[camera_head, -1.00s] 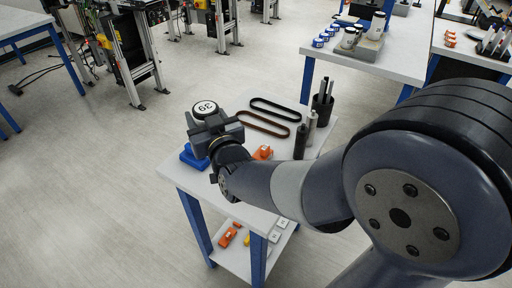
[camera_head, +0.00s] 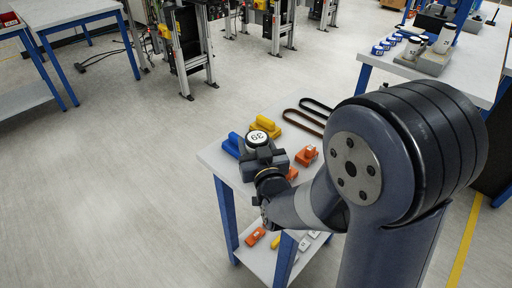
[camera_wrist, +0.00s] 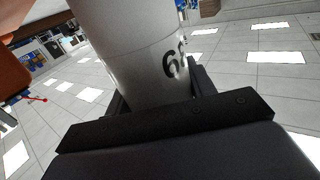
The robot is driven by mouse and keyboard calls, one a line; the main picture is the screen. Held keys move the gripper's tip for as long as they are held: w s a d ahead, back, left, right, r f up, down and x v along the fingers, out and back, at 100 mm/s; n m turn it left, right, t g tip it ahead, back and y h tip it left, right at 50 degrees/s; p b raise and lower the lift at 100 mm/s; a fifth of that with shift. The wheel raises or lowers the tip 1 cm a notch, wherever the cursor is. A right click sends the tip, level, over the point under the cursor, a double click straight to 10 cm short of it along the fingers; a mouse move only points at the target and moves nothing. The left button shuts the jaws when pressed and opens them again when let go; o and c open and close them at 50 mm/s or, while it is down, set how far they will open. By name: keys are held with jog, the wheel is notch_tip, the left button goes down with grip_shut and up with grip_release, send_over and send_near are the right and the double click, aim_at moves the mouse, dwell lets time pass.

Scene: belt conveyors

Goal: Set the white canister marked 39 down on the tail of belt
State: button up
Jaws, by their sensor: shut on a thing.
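The white canister (camera_head: 257,137) shows its round white top marked 39 in the head view. My gripper (camera_head: 263,152) is shut on it and holds it upright over the small white-topped table. In the wrist view the canister (camera_wrist: 125,45) fills the upper middle between the jaws (camera_wrist: 155,100), with part of a dark number on its side. Conveyor frames (camera_head: 187,45) stand at the top of the head view. Their upper parts are cut off, and I cannot tell which end is the belt's tail.
The small table (camera_head: 212,157) carries a blue block (camera_head: 233,145), a yellow block (camera_head: 267,125), orange pieces (camera_head: 306,155) and dark belt loops (camera_head: 303,120). A bench (camera_head: 388,64) with cans stands at upper right. Open floor (camera_head: 110,150) lies to the left.

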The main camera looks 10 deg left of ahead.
jog(key=shift+f, duration=0.65)
jog(key=shift+f+b, duration=0.2)
jog(key=shift+b, duration=0.15)
jog(key=o, duration=1.1)
jog(key=shift+o, duration=0.2)
jog(key=shift+r, duration=0.2)
